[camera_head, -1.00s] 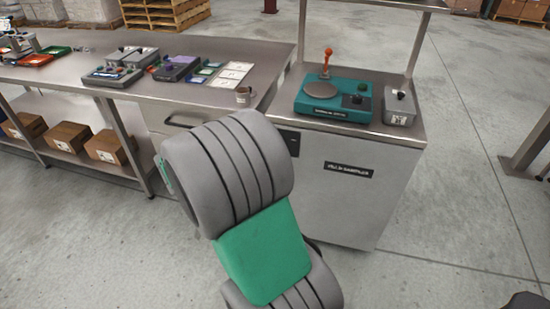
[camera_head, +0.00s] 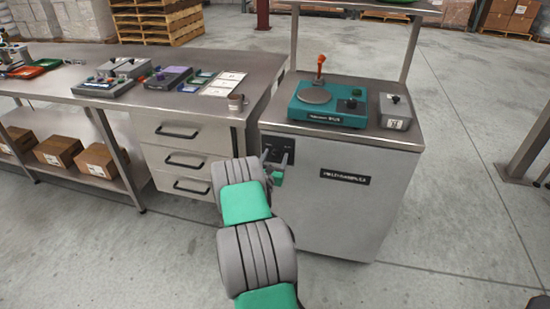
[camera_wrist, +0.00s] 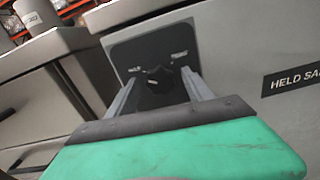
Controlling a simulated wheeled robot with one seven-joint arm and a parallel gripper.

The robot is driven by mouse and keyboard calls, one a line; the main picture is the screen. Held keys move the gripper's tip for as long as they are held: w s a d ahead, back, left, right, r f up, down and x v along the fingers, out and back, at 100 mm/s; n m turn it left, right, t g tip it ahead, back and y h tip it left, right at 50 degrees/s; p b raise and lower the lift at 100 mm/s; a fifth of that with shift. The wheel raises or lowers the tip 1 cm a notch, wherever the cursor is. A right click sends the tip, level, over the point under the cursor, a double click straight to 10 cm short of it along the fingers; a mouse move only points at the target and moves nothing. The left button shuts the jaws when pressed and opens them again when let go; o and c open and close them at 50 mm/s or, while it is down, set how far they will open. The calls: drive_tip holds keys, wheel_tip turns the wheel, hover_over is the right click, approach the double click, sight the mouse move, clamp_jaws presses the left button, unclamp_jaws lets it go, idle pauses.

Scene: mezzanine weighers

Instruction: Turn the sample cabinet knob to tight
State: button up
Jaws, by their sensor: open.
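The sample cabinet (camera_head: 330,215) is a grey metal unit with a dark label on its front. A black plate (camera_head: 277,149) sits at the upper left of that front. In the wrist view the plate holds a small black knob (camera_wrist: 155,79), with pale lettering at its upper left and upper right; the words are too blurred to read surely. My gripper (camera_head: 279,158) is in front of the plate. In the wrist view its two fingers (camera_wrist: 153,82) are apart, one on each side of the knob. I cannot tell whether they touch it.
A teal device (camera_head: 328,103) with an orange-topped lever and a small grey box (camera_head: 396,111) stand on the cabinet top. A drawer unit (camera_head: 180,160) under the bench is close on the left. Floor is open at right.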

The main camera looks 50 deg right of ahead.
drive_tip(key=shift+c, duration=0.6)
clamp_jaws()
